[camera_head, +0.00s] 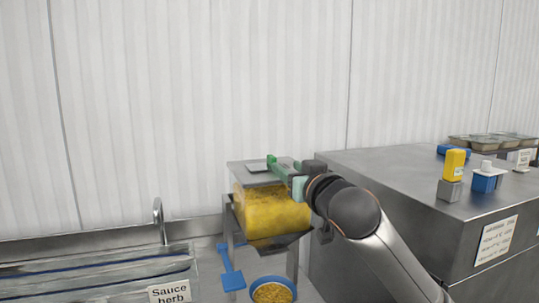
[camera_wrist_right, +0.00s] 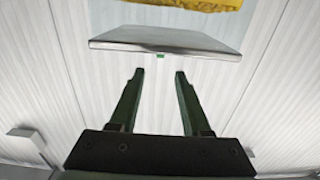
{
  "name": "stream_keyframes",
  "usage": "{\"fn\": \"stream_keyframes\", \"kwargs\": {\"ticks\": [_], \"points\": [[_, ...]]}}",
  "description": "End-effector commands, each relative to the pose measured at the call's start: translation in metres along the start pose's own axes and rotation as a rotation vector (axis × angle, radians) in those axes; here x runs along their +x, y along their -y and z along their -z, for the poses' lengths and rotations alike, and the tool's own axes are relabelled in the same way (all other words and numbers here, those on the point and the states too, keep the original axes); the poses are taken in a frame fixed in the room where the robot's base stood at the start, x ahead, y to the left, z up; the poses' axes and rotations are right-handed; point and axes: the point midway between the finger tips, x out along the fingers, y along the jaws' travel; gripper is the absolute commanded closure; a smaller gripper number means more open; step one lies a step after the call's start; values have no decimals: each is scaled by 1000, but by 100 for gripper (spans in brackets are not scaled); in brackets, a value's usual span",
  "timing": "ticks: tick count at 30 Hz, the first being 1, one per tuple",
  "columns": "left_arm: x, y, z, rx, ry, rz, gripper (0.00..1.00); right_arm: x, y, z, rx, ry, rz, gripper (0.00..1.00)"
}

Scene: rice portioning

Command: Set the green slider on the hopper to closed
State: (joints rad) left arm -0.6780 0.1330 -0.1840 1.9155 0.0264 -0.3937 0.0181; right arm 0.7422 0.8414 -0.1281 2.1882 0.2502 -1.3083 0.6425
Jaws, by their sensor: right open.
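The hopper (camera_head: 272,212) is a clear box of yellow grains with a flat grey lid (camera_head: 245,172). In the right wrist view the grey lid (camera_wrist_right: 165,40) is seen edge-on, with a small green tab (camera_wrist_right: 160,57) on its near edge, apparently the green slider. My right gripper (camera_wrist_right: 157,74) is open and empty. Its two dark green fingers point at the lid, with the tab between their lines and a gap to it. In the head view my right gripper (camera_head: 275,165) is over the lid's right side. There, slider and green fingers are hard to tell apart. My left gripper is out of view.
A blue bowl (camera_head: 256,283) of yellow grains is below the hopper, beside a blue tool (camera_head: 230,268). A steel cabinet (camera_head: 370,163) stands close on the right, with a yellow bottle (camera_head: 454,164) on it. A tray labelled "Sauce herb" (camera_head: 170,292) is at the left.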

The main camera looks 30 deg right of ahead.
Motion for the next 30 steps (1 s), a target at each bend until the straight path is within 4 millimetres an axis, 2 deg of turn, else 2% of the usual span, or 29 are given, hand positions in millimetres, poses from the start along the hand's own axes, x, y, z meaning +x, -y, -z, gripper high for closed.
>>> {"fn": "stream_keyframes", "kwargs": {"ticks": [9, 15, 21, 30], "points": [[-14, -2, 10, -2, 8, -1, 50, 60, 0, 3, 2, 3, -1, 52], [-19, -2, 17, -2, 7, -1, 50, 90, 0, 2, 0, 2, 0, 52], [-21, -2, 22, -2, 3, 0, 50, 107, 0, 1, 0, 1, 0, 52], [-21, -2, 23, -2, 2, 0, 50, 111, 0, 0, -1, -1, 1, 52]]}}
